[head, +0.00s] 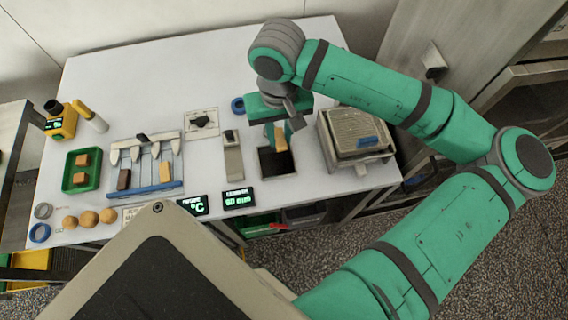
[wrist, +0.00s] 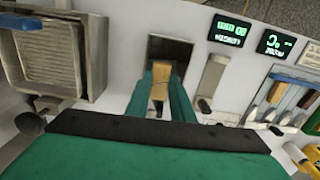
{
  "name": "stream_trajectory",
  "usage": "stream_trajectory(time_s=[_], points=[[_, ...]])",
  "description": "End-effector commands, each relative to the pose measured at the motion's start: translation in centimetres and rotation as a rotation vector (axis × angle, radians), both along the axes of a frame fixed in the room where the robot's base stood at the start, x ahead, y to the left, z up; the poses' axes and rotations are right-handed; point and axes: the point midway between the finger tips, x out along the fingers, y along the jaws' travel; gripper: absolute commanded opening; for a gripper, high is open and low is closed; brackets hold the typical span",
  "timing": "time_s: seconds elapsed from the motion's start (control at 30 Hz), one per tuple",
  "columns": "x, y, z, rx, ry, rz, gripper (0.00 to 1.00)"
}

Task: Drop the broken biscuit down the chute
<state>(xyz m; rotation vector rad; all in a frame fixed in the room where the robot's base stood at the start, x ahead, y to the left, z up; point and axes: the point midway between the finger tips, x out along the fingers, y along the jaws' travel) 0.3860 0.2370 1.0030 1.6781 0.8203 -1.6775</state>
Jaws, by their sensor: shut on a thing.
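A tan piece of biscuit (head: 280,139) is held between the fingers of my gripper (head: 277,128). In the wrist view my gripper (wrist: 160,93) is shut on the biscuit (wrist: 160,80), which points toward a dark rectangular opening. This chute opening (head: 276,165) lies in the white table just below the biscuit in the head view. In the wrist view the chute opening (wrist: 170,50) shows dark beyond the fingertips. I cannot tell whether the biscuit's tip is above the opening's rim or inside it.
A framed mesh tray (head: 355,133) with a blue piece stands right of the chute. A lever plate (head: 232,160) is close on its left. A rack with bars (head: 145,165), a green tray (head: 81,171) and several round biscuits (head: 88,219) are farther left. Two displays (head: 239,198) line the front edge.

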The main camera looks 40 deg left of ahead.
Motion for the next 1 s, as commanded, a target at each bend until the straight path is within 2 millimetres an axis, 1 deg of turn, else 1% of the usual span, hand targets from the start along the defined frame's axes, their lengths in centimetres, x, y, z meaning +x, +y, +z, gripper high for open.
stream_trajectory(time_s=[0.1,0.23,0.4,0.6,0.63,0.67,0.7,0.73,1.0], points=[[0.0,0.0,-1.2,0.000,0.001,-0.001,0.09],[0.0,0.0,-2.0,0.000,0.000,-0.001,0.09],[0.0,0.0,-2.4,0.000,0.000,-0.001,0.09],[0.0,0.0,-2.4,-0.001,-0.001,-0.001,0.09],[0.0,-0.1,-2.4,-0.001,-0.001,-0.002,0.23],[0.0,-0.1,-2.4,-0.001,-0.001,-0.002,0.31],[0.0,-0.1,-2.4,-0.001,-0.001,-0.002,0.40],[0.0,-0.1,-2.4,-0.001,-0.001,-0.002,0.43],[0.1,-0.1,-2.4,-0.001,-0.001,-0.002,0.43]])
